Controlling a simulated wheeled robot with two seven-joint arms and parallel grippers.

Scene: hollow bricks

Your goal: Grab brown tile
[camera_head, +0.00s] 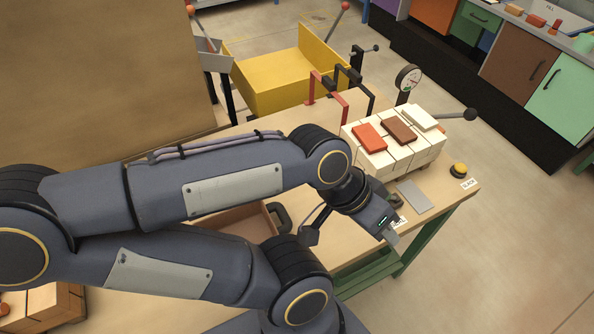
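The brown tile (398,131) lies flat on top of a block of white hollow bricks (408,158) on the wooden bench. An orange-red tile (369,137) lies to its left and a white tile (420,119) behind it to the right. My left gripper (395,229) is at the bench's front edge, below and in front of the brick block, apart from the brown tile. Its fingers are small and partly hidden by its body, so I cannot tell whether they are open. My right gripper is not in view.
A dial gauge (408,78) and a black-knobbed lever (470,115) stand by the bricks. A red handle frame (328,92) and yellow bin (279,84) are behind. A grey plate (413,196) and yellow button (459,169) lie in front. A brown tray (240,222) is partly hidden by my arm.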

